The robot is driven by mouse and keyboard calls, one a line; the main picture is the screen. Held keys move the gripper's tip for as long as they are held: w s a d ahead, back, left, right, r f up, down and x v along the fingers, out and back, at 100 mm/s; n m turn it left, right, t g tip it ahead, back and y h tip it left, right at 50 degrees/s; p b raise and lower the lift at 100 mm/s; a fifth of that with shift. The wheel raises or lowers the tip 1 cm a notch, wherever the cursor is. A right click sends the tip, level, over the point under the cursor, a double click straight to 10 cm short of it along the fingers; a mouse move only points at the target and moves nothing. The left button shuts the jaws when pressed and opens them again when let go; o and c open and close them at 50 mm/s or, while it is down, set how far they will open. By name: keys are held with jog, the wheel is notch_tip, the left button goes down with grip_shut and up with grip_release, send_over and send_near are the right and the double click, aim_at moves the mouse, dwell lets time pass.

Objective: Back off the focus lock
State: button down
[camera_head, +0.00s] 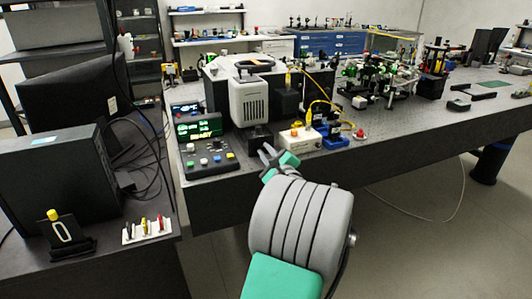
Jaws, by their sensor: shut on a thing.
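My gripper (267,154) is at the front edge of the bench, at the lower front of a grey-white instrument (250,101) with a vented face. Its dark fingers reach up to a black block (258,137) under that instrument. The jaws are shut on a small part there, seemingly the focus lock; the fingers hide it, so its shape and turn cannot be told. The teal and grey arm comes up from the bottom of the picture.
A control box (207,157) with a lit green and yellow display and coloured buttons stands left of my gripper. A cream box (299,139) with a yellow cable and a blue-based mount (334,138) stand close on the right. Optics crowd the bench behind; floor lies open at right.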

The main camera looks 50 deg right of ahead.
jog(key=n+b, duration=0.4)
jog(key=n, duration=0.2)
jog(key=shift+f, duration=0.2)
jog(key=n+b, duration=0.6)
jog(key=shift+f+n, duration=0.1)
jog(key=shift+n, duration=0.3)
jog(key=n+b, duration=0.3)
jog(key=b, duration=0.1)
jog(key=shift+f+n, duration=0.1)
jog(key=shift+n, duration=0.2)
jog(key=n+b, duration=0.3)
jog(key=b, duration=0.1)
jog(key=shift+n, duration=0.3)
jog(key=n+b, duration=0.3)
jog(key=shift+b, duration=0.3)
jog(key=shift+r+n+b, duration=0.25)
jog(key=shift+n+b, duration=0.7)
jog(key=shift+n, duration=0.35)
